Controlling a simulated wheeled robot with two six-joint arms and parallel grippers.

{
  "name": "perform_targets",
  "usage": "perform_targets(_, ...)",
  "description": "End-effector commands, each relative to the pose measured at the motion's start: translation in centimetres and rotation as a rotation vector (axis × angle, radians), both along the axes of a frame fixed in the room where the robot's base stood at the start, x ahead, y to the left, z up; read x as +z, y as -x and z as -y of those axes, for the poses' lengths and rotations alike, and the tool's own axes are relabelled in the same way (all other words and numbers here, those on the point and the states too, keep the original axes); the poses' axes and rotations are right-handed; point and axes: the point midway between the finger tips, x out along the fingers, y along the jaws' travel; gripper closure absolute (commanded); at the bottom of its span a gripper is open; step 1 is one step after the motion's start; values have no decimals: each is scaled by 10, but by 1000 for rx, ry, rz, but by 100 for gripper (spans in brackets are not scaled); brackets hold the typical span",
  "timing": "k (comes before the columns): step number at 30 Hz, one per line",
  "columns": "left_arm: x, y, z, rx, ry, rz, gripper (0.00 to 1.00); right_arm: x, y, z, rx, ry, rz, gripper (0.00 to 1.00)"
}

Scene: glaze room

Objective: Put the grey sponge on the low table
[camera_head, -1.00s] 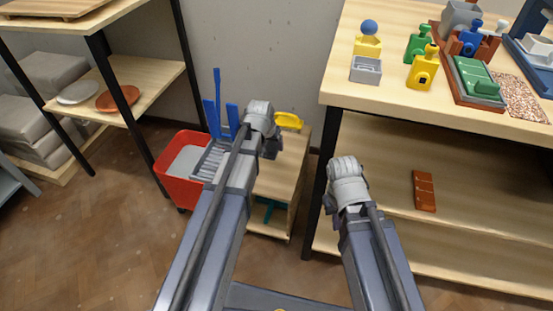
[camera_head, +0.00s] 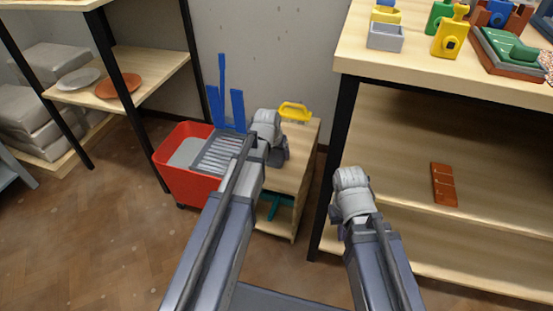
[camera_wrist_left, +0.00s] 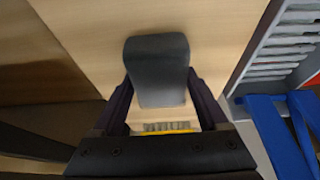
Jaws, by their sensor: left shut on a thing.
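The grey sponge (camera_wrist_left: 158,70) is a dark rounded block held between the fingers of my left gripper (camera_wrist_left: 160,95) in the left wrist view. Pale wood lies beneath it; whether it touches the wood I cannot tell. In the head view my left gripper (camera_head: 279,154) is over the low table (camera_head: 291,178), a small wooden stand with a lower shelf, and the sponge is hidden behind my wrist. My right gripper (camera_head: 336,215) hangs in front of the tall shelf unit; its fingers are mostly hidden.
A yellow-handled item (camera_head: 294,111) stands at the low table's back. A red bucket (camera_head: 182,180) with a grey rack (camera_head: 219,152) and blue uprights (camera_head: 222,95) is close on the left. The tall workbench (camera_head: 440,70) stands right, with a brown block (camera_head: 444,184) on its shelf.

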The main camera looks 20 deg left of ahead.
Motion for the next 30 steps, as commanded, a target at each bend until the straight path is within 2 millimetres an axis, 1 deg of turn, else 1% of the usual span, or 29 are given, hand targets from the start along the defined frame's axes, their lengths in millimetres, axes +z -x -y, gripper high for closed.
perform_targets(1,-6,0,0,0,0,0,84,-6,0,0,-1,0,0,100)
perform_targets(8,-3,0,0,0,0,0,84,-3,0,0,0,0,0,100)
perform_targets(13,-8,0,0,0,0,0,84,-8,0,0,0,0,1,100)
perform_targets(14,-7,0,0,0,0,0,20,-7,0,0,0,0,1,100)
perform_targets(18,-6,0,0,0,1,-1,5,-6,0,0,0,0,1,100)
perform_targets(19,-6,0,0,0,1,-1,1,-6,0,0,0,0,1,100)
perform_targets(20,-6,0,1,0,1,-1,0,-6,0,0,0,0,1,100)
perform_targets(30,-4,0,1,-1,2,0,0,-4,0,0,0,0,0,100)
